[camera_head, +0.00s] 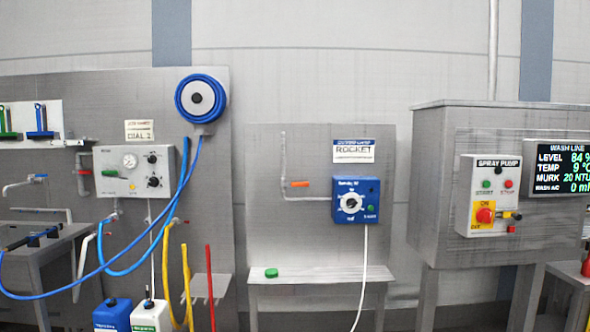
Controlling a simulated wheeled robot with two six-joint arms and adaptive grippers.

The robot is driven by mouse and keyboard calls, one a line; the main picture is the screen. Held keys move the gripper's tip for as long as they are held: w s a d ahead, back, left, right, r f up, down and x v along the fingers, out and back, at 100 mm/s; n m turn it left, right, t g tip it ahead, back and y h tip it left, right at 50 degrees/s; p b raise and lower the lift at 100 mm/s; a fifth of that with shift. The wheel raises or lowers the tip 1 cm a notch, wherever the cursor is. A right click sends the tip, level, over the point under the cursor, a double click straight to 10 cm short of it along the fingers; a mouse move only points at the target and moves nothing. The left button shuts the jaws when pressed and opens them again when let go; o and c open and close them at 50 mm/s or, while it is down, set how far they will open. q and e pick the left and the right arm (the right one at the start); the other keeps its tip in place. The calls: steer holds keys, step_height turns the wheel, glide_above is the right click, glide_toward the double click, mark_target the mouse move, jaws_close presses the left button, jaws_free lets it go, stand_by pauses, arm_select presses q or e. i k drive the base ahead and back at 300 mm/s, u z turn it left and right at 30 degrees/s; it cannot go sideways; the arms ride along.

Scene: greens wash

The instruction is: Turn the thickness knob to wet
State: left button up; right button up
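No label that I can read says thickness or wet, so I cannot tell which knob it is. A grey box (134,171) on the left wall panel carries a round gauge (130,161), an upper black knob (153,159) and a lower black knob (154,182). Their markings are too small to read. Neither of my grippers is in view.
A blue hose hangs from a reel (201,98) and loops before the left panel. A yellow hose (168,270) and two jugs, one blue (113,315), stand below. A steel bench (330,274) holds a green puck (271,272). A spray pump panel (488,195) is at right.

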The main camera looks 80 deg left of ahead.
mark_target(152, 160)
steer(key=u, duration=4.4)
steer(key=i, duration=4.55)
steer(key=z, duration=2.7)
